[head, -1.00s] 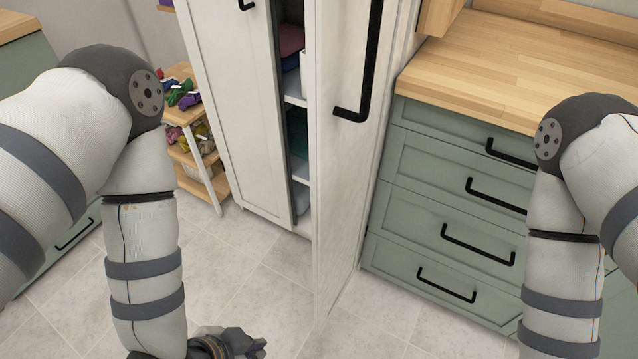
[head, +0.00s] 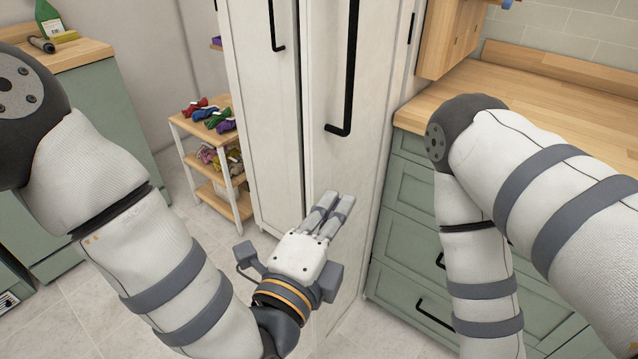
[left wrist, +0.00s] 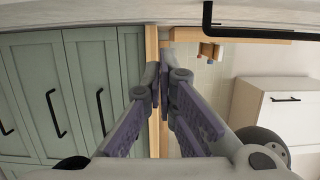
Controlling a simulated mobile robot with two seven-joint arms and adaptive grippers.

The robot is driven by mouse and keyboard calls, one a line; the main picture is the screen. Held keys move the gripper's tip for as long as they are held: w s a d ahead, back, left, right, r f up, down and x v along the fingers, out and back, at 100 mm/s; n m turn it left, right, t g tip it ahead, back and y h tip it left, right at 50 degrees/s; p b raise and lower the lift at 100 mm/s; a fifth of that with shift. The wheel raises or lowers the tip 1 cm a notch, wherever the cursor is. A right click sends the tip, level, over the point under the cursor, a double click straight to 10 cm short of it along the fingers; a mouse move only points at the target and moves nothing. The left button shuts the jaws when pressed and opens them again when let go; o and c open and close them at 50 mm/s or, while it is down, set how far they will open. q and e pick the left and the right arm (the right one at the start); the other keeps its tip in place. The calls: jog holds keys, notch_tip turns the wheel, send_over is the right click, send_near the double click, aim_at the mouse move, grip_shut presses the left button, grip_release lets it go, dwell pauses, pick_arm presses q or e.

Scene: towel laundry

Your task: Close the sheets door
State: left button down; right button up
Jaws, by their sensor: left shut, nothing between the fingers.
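The tall white cabinet has a left door (head: 262,120) and a right door (head: 345,160), each with a long black handle. The right door stands almost in line with the left one, with a thin dark gap between them. The shelves inside are hidden. My left gripper (head: 338,203) is shut and empty, its fingertips at the lower front of the right door; I cannot tell whether they touch it. In the left wrist view the shut fingers (left wrist: 164,78) point toward the white door edge along the top. My right gripper is out of view; only its arm shows.
A green drawer unit with a wooden counter (head: 480,95) stands right of the cabinet. A small wooden shelf (head: 190,125) with colourful rolled items stands to its left. Another green cabinet (head: 85,115) is at the far left. Tiled floor (head: 200,245) is clear between them.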

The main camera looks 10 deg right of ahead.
aim_at(321, 185)
pick_arm(q)
jog(key=shift+w+a+f+b, duration=0.1)
jog(key=shift+w+b, duration=0.05)
jog(key=shift+w, duration=1.3)
jog(key=shift+w+a+b, duration=0.1)
jog(key=shift+w+b, duration=0.05)
jog(key=shift+w, duration=1.3)
